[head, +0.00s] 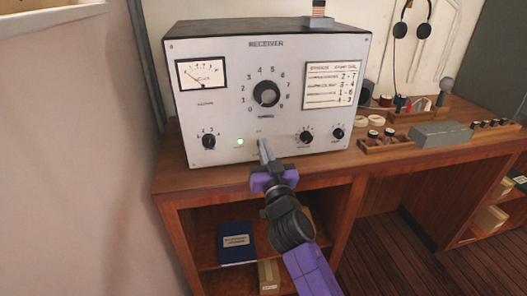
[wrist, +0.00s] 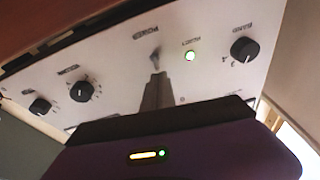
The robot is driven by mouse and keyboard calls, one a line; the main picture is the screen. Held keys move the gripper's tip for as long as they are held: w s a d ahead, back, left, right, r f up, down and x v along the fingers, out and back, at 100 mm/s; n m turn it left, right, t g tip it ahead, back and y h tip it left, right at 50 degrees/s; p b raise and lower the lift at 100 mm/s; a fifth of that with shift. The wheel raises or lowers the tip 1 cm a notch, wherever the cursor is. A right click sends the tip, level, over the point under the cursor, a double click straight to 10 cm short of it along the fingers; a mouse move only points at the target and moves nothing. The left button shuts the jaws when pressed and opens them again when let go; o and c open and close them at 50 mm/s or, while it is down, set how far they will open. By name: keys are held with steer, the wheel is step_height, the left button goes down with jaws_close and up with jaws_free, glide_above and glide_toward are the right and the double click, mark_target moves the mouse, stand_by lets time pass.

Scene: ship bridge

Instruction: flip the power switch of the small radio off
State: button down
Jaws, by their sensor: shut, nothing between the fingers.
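The radio is a white-fronted box marked RECEIVER (head: 225,100), standing on the wooden desk. Its power switch shows in the wrist view as a small grey lever (wrist: 154,58) beside the POWER label. In the head view the fingers hide the lever.
A large dial (head: 266,94) sits above the switch, with smaller knobs (head: 208,142) (head: 306,137) either side. Small wooden trays (head: 384,143) and a grey box (head: 440,134) stand right of the radio. The desk's front edge and open shelves lie below my arm.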

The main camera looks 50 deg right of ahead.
steer(key=shift+s+f+t+h+b, duration=0.1)
steer(key=shift+f+t+h+b, duration=0.35)
steer(key=shift+b, duration=3.35)
steer(key=f+t+b, duration=0.1)
steer(key=b, duration=0.2)
steer(key=shift+b, duration=0.3)
steer(key=b, duration=0.2)
steer(key=t+b, duration=0.1)
steer(key=b, duration=0.2)
steer(key=shift+a+f+h+b, duration=0.1)
steer(key=shift+f+h+b, duration=0.15)
steer(key=shift+b, duration=0.1)
steer(key=t+b, duration=0.1)
steer(key=b, duration=0.4)
steer(key=shift+f+h, duration=0.15)
steer(key=shift+h, duration=0.25)
